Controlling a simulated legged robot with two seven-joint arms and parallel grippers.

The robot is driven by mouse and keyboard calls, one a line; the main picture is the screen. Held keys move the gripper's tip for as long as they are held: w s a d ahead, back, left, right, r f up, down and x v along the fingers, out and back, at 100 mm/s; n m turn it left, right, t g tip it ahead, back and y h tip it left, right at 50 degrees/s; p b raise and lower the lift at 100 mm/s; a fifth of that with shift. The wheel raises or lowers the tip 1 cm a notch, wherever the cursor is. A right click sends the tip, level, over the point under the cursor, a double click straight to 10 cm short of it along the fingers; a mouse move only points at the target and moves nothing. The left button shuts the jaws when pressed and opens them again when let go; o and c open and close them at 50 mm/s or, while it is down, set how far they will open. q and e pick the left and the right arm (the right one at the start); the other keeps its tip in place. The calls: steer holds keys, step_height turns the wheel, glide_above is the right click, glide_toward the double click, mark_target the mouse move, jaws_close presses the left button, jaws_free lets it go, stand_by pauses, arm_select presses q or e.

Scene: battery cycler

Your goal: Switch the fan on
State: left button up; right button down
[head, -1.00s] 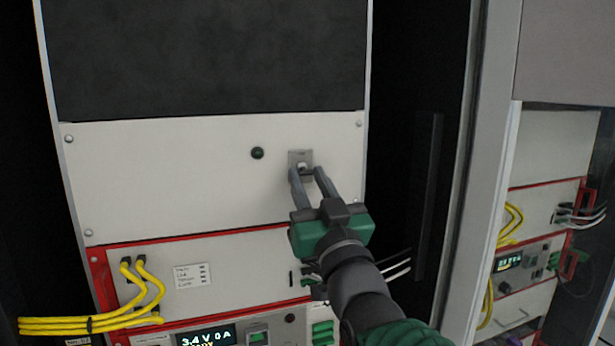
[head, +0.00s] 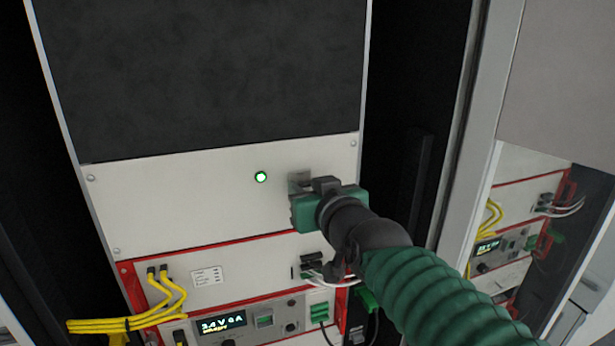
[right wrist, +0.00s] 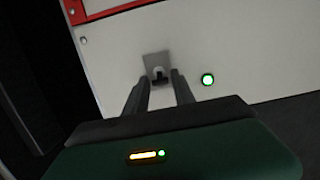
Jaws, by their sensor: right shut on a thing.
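The fan switch sits on a small grey plate (head: 298,180) on the white panel (head: 200,205), mostly hidden by my gripper in the head view. In the right wrist view the switch (right wrist: 160,74) shows on its plate between my fingertips. My right gripper (right wrist: 160,82) is at the panel, its fingers on either side of the switch and shut on it. The round indicator lamp (head: 261,177) left of the switch glows bright green-white. It also glows in the right wrist view (right wrist: 208,80). My left gripper is not in view.
Below the panel is a red-edged unit with yellow cables (head: 165,300) and a lit display (head: 221,324). White wires (head: 330,282) run just under my right gripper. A cabinet frame post (head: 465,150) stands to the right.

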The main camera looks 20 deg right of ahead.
steer(key=shift+r, duration=0.35)
steer(key=c, duration=1.3)
jaws_free()
steer(key=shift+c, duration=0.2)
steer(key=shift+o, duration=1.2)
steer(key=shift+f, duration=0.1)
steer(key=shift+o, duration=0.2)
steer(key=shift+w+f, duration=0.15)
